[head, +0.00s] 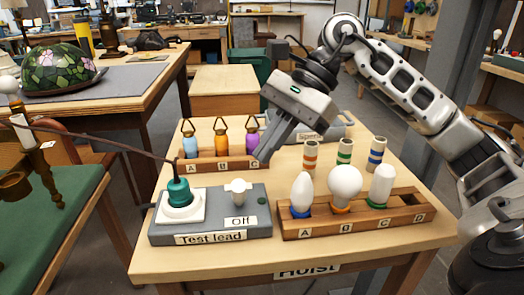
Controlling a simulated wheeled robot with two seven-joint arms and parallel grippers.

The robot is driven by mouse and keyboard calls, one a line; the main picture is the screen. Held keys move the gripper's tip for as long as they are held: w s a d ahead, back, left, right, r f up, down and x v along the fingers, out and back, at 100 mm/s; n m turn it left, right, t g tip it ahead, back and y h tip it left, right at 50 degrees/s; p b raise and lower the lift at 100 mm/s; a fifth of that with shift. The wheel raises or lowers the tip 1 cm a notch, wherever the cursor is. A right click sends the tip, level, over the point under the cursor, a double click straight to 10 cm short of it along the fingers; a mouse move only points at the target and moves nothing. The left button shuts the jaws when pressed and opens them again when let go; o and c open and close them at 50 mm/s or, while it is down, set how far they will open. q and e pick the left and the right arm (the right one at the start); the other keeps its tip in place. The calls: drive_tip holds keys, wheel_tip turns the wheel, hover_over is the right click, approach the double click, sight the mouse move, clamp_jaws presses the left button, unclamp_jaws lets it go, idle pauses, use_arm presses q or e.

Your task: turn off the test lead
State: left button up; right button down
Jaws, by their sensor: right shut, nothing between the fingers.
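The test lead box (208,232) is a grey unit at the front left of the small wooden table, with a "Test lead" label on its front. A green plug (179,191) sits in its white square socket (180,212), and a dark cord runs from the plug to the left. A whitish knob or small bulb (238,188) stands at its right, behind a label reading "Off" (238,222). A small dark green spot (262,201) is near the box's right edge. My right gripper (263,163) is shut and empty, pointing down behind the box near the back rack. My left gripper is out of view.
A back rack (210,164) holds blue, orange and purple items. A front-right rack (350,220) holds several white bulbs, with banded cylinders (344,151) behind. A grey "Spent" tray (335,131) is at the back. A green mat (60,205) lies left.

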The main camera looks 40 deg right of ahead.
use_arm(q)
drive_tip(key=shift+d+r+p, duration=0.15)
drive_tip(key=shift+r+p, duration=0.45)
drive_tip(key=shift+p, duration=0.65)
use_arm(e)
drive_tip(key=s+v, duration=0.1)
drive_tip(key=v, duration=0.6)
drive_tip(key=shift+a+r, duration=0.2)
drive_tip(key=shift+r, duration=0.1)
